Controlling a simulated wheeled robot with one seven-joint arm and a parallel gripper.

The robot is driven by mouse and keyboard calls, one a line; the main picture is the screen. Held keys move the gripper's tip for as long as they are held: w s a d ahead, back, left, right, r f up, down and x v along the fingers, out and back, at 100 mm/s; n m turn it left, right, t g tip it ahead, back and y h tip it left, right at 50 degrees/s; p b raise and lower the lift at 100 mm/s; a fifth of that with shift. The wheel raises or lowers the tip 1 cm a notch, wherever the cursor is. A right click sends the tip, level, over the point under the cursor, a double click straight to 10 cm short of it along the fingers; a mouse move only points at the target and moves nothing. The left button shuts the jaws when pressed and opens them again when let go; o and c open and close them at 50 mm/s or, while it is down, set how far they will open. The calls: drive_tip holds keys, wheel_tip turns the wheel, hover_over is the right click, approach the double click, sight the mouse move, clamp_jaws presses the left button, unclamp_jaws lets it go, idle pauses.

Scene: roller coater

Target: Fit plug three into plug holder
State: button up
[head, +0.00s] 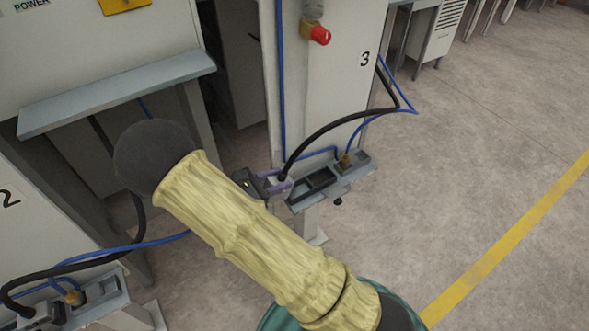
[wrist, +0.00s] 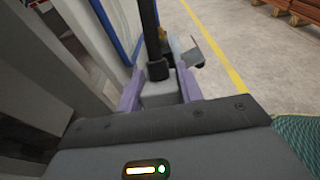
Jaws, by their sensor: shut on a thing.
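My gripper (head: 275,183), with purple fingers, is shut on plug three (head: 286,187), a pale grey block with a thick black cable. In the wrist view the plug (wrist: 158,93) sits between the two fingers of my gripper (wrist: 160,86), its cable rising from the top. The plug holder (head: 345,178) is a grey tray on a post in front of the panel marked 3. It has a dark, empty-looking recess just right of the plug. The plug is at the holder's left end; I cannot tell whether they touch. Part of the holder shows in the wrist view (wrist: 193,57).
A blue hose (head: 370,120) and the black cable (head: 335,122) loop from panel 3 to the holder area. A brass fitting (head: 345,160) stands on the holder. A similar station 2 holder (head: 105,290) is at the lower left. The floor to the right is open.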

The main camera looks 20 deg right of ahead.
drive_tip(key=f+p+v, duration=0.1)
drive_tip(key=f+v, duration=0.1)
drive_tip(key=v, duration=0.9)
drive_tip(key=shift+a, duration=0.2)
drive_tip(key=shift+d, duration=0.1)
